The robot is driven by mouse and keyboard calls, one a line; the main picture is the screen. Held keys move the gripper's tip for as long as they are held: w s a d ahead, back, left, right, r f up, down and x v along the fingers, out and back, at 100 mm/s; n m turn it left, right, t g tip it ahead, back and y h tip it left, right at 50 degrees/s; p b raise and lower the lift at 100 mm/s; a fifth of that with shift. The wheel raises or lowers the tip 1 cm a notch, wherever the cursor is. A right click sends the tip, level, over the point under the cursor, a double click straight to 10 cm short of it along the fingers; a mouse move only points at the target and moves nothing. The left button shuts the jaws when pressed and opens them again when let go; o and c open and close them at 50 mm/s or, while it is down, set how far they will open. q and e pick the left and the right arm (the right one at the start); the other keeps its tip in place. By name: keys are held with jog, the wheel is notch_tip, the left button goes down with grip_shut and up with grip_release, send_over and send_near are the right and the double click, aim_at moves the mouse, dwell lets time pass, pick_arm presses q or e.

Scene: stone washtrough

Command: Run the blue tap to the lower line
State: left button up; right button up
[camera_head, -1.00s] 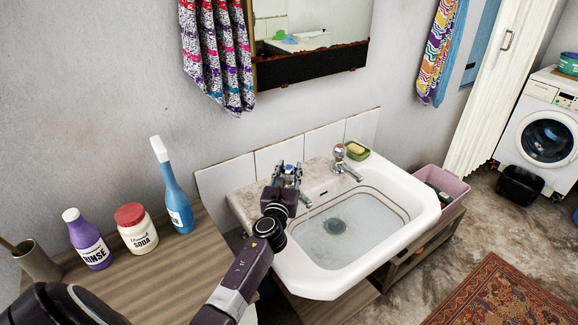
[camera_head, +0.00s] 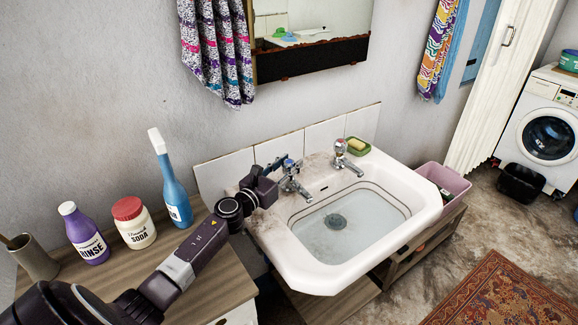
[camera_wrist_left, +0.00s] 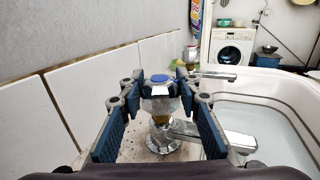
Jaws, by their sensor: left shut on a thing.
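The blue tap (camera_head: 293,182) stands at the back left of the white basin (camera_head: 418,194). Its round blue cap (camera_wrist_left: 160,79) shows between my finger pads in the left wrist view. My left gripper (camera_head: 284,170) is shut on the tap's head, reaching it from the left. The tap's spout (camera_wrist_left: 240,142) points over the basin. I cannot make out a stream below it. Clear water (camera_head: 358,222) stands in the basin above the dark drain (camera_head: 335,221). Dark lines (camera_head: 382,189) run around the inner wall; the water's edge looks close to the lower one. My right gripper is not in view.
A second tap (camera_head: 341,155) and a green soap dish (camera_head: 358,147) stand at the back right. A blue bottle (camera_head: 175,200), a soda jar (camera_head: 134,225) and a purple rinse bottle (camera_head: 84,238) stand on the wooden counter (camera_head: 218,262) at left.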

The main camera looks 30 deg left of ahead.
pick_arm(q)
jog(key=o, duration=1.2)
jog(key=shift+c, duration=0.2)
jog(key=s, duration=1.2)
jog(key=shift+a, duration=0.1)
